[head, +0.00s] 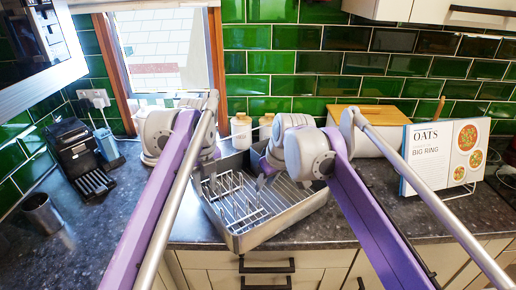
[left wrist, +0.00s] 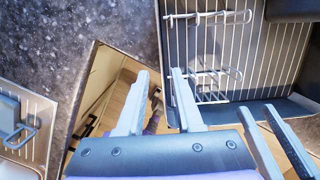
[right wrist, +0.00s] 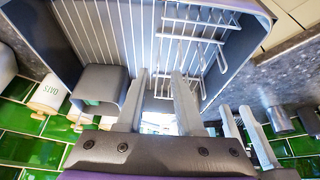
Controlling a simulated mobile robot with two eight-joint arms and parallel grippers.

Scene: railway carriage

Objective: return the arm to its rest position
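My left arm reaches in from the left in the head view, and its gripper (head: 211,176) hangs over the left part of the grey dish rack tub. In the left wrist view its two fingers (left wrist: 160,74) stand apart with nothing between them. My right arm comes from the right, and its gripper (head: 264,178) hangs over the middle of the tub, close beside the left one. In the right wrist view its fingers (right wrist: 160,74) are also apart and empty. The other gripper's fingers show at the right edge of both wrist views.
The grey tub (head: 290,222) with a wire rack stands at the counter's front edge. A coffee machine (head: 80,157) and a metal cup (head: 41,213) are at left. White canisters (head: 241,131), a bread box (head: 372,128) and a book (head: 444,157) stand behind and right.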

